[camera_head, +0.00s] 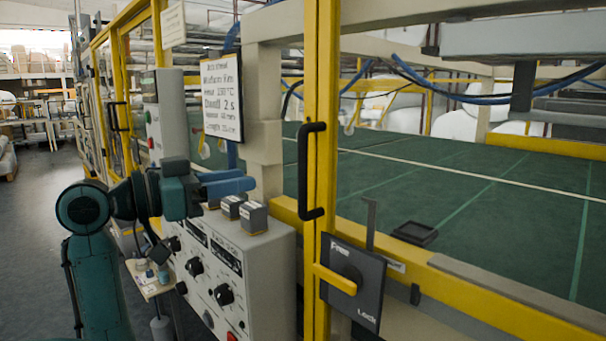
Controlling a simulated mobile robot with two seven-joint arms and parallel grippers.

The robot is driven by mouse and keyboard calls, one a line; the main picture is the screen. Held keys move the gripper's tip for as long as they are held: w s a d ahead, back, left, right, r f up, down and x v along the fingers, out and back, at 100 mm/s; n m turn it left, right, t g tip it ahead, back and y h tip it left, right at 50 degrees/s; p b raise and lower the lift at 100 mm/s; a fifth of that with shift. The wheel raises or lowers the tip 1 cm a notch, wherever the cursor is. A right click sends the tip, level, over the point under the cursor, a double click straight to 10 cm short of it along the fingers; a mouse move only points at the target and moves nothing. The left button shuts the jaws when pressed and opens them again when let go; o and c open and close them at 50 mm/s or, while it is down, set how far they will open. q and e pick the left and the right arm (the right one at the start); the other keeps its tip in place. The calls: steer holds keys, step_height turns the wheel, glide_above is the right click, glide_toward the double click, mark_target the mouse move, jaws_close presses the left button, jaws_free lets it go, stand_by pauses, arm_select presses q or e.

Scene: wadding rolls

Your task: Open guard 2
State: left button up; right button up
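A yellow guard frame (321,120) stands upright in the middle of the view, with a black handle (303,172) on it. Below the handle is a black lock plate (368,290) marked Free at the top and Lock at the bottom. Its yellow lever (335,279) lies roughly level. No number shows on this guard. My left gripper (250,186) is left of the handle and apart from it, above the grey control box. Its blue fingers point right and overlap in this view, so their gap cannot be judged. My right gripper is out of view.
The grey control box (262,262) with knobs stands under my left gripper, with small grey blocks (253,217) on top. A printed sign (220,98) hangs behind. Another yellow frame with a black handle (119,115) is farther left. A green table surface (470,195) lies behind the guard.

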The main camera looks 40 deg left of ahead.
mark_target(299, 170)
arm_select(q)
steer(key=p+x, duration=0.2)
steer(key=x, duration=1)
steer(key=shift+w+d+p, duration=0.25)
steer(key=shift+w+p, duration=0.05)
steer(key=shift+w, duration=0.05)
steer(key=shift+c, duration=0.4)
jaws_close()
